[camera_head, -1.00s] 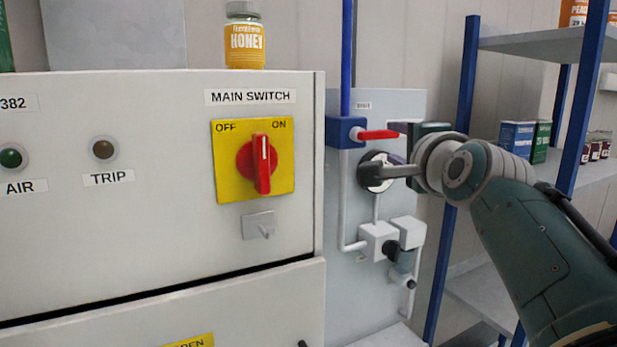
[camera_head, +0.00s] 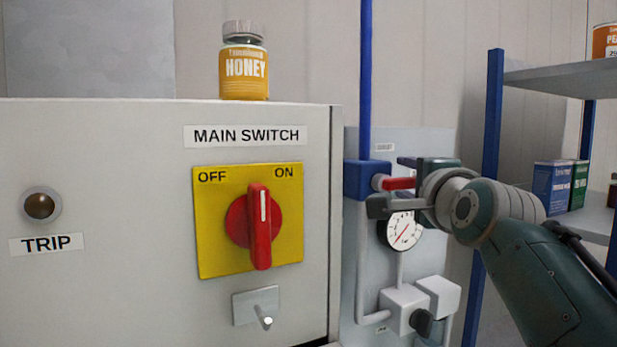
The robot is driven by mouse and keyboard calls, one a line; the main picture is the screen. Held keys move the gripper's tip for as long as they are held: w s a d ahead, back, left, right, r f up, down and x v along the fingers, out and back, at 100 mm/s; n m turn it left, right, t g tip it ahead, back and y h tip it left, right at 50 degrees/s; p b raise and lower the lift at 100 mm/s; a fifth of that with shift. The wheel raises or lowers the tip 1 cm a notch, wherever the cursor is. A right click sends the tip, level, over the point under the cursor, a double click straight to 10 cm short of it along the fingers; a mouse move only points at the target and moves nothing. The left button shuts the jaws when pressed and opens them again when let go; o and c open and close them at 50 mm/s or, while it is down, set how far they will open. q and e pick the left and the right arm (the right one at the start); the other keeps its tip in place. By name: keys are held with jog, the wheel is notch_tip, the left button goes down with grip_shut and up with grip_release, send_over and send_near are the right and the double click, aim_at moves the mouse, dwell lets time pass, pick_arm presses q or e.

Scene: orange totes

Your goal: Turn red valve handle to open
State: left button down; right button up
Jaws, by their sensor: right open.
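The red valve handle (camera_head: 399,183) points right, roughly level, from the blue valve body (camera_head: 362,180) on the grey panel. My right gripper (camera_head: 392,186) is open at the handle. One finger shows just below the handle and the other side of the gripper shows above and behind it. The handle appears to lie between the fingers, but I cannot tell whether either touches it. The handle's right end is partly hidden by the gripper. My left gripper is not in view.
A pressure gauge (camera_head: 403,232) sits just below the gripper, with white fittings (camera_head: 405,307) lower down. The cabinet (camera_head: 130,135) with a red main switch (camera_head: 256,225) stands left, a honey jar (camera_head: 245,70) on top. Blue-framed shelving (camera_head: 492,130) stands right, behind my arm.

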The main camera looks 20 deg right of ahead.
jog(key=shift+s, duration=0.1)
grip_shut()
jog(key=shift+f, duration=0.1)
dwell(1.1)
